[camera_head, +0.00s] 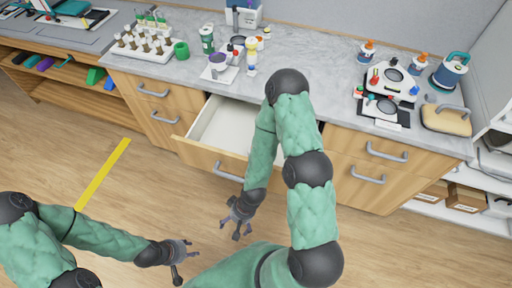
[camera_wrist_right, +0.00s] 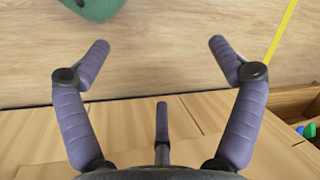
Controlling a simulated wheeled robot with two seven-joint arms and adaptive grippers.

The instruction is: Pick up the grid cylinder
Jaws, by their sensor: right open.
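No object in view can be told for certain as the grid cylinder. Candidates on the counter are a green ring-like cylinder (camera_head: 181,50) and a green-and-white cylinder (camera_head: 207,39), both small in the head view. My right gripper (camera_head: 237,226) hangs low in front of the drawers, well below and apart from the counter objects. In the right wrist view (camera_wrist_right: 160,49) its fingers are spread with nothing between them. My left gripper (camera_head: 183,260) is low at the lower middle, over the floor, its fingers apart and seemingly empty.
A white-lined drawer (camera_head: 211,124) stands pulled out below the counter (camera_head: 326,70). A rack of small bottles (camera_head: 146,45) stands at left. Microscope-like devices (camera_head: 392,82) and a blue container (camera_head: 452,70) stand at right. The counter's middle is clear. My right arm crosses the drawer's right side.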

